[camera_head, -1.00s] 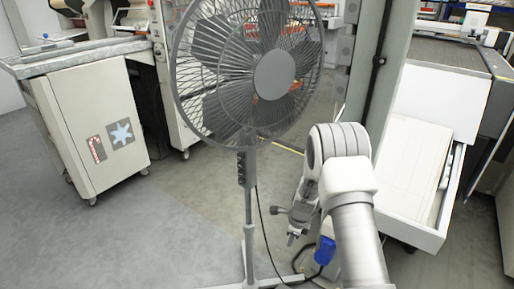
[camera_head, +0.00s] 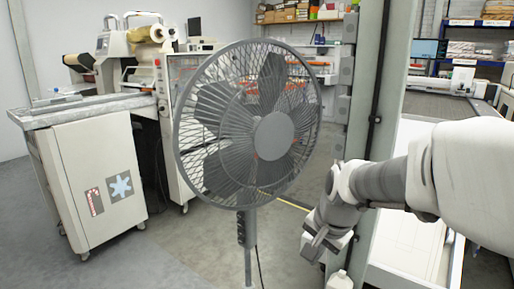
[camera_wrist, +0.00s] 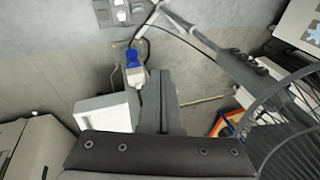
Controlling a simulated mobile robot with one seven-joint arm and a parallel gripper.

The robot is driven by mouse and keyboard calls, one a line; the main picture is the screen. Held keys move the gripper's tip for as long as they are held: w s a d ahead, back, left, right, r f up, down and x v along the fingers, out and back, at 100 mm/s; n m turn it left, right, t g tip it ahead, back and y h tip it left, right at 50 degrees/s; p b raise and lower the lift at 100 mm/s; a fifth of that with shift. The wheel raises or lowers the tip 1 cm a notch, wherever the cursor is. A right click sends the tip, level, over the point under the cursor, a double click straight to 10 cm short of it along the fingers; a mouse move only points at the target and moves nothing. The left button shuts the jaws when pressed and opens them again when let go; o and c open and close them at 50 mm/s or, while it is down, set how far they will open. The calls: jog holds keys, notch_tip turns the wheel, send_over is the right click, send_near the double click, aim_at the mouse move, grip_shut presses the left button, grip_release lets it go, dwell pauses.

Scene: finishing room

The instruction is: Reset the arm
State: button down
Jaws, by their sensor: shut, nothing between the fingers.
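My arm reaches in from the right edge of the head view. My gripper (camera_head: 316,246) hangs at its end, pointing down, to the right of the fan's pole and in front of the grey-green post. It is shut and holds nothing.
A grey pedestal fan (camera_head: 272,136) stands close on the left; its cage also shows in the wrist view (camera_wrist: 292,118). The grey-green post (camera_head: 386,90) is behind my arm. A white cabinet (camera_head: 95,180) stands left. A blue plug (camera_wrist: 131,57) lies low by a cable. Floor is clear front left.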

jog(key=s+d+r+n+t+h+p, duration=0.1)
jog(key=s+r+n, duration=0.3)
jog(key=s, duration=0.5)
jog(key=s+d+r+n+t, duration=0.1)
jog(key=s+r+n, duration=0.3)
jog(key=s, duration=0.5)
notch_tip(320, 180, up, 22)
jog(key=p, duration=2.3)
jog(key=shift+w+n, duration=0.25)
jog(key=shift+n, duration=0.05)
